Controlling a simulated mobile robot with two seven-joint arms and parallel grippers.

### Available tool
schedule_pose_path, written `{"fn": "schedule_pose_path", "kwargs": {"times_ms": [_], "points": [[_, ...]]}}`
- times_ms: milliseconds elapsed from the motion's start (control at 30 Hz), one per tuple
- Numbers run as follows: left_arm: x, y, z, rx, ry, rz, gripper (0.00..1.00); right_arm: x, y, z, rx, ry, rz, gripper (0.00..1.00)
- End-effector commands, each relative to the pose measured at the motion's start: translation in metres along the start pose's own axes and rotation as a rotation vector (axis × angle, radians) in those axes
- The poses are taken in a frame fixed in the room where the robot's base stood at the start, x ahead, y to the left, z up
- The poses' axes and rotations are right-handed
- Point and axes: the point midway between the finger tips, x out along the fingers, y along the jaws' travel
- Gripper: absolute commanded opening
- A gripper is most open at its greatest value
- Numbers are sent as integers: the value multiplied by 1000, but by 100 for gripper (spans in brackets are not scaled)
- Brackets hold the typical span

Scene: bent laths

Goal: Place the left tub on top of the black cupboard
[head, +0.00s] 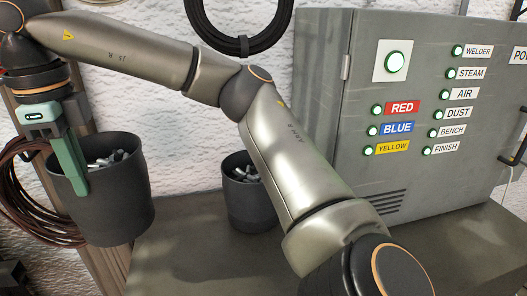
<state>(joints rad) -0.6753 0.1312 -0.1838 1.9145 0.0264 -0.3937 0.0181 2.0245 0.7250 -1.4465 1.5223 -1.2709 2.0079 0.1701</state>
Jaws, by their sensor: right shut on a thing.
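A dark grey tub (115,198) with small grey pieces inside is at the left of the head view. My right gripper (70,165), with green fingers, is shut on this tub's rim at its left side; one finger lies down the outside of the wall. The tub hangs roughly upright beside the left end of a grey surface. A second dark tub (250,205), also with grey pieces, stands on that surface (180,255), partly hidden by my right arm. I cannot make out a black cupboard for certain. My left gripper is not in view.
A grey control cabinet (400,185) with lit green buttons and labels stands at the right. A black cable coil (240,45) hangs on the white wall. A reddish hose coil (25,195) is at the far left. A dark object (12,276) shows at the bottom left corner.

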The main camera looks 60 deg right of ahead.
Motion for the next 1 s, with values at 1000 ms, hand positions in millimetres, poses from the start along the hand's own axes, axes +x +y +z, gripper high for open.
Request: {"fn": "schedule_pose_path", "kwargs": {"times_ms": [1000], "points": [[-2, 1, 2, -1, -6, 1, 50, 55, -72, -71, 32, -1, 1, 0]]}}
